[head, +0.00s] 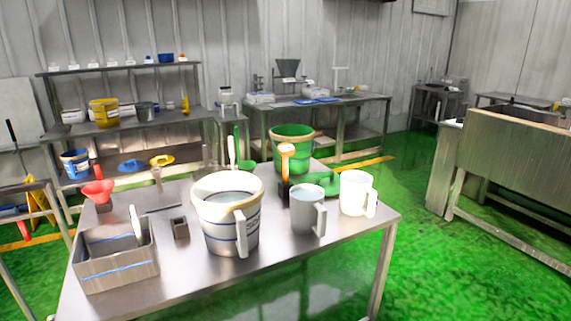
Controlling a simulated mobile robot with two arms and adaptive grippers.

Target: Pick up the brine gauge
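None of the things in view is plainly marked as the brine gauge. An orange-topped upright tool (287,155) at the back middle of the near steel table (185,278) may be it, but I cannot tell for sure. It stands behind a grey jug (306,213), and its lower part looks dark and is partly hidden. A small dark square holder (180,228) stands left of a large cream bucket (224,225). Neither of my grippers shows in the head view.
A metal bin (118,272) and red funnel (97,191) are at the table's left. A white jug (355,193), green bucket (292,150) and green lid (325,183) crowd the right and back. The table's front strip is bare. Green floor lies open to the right.

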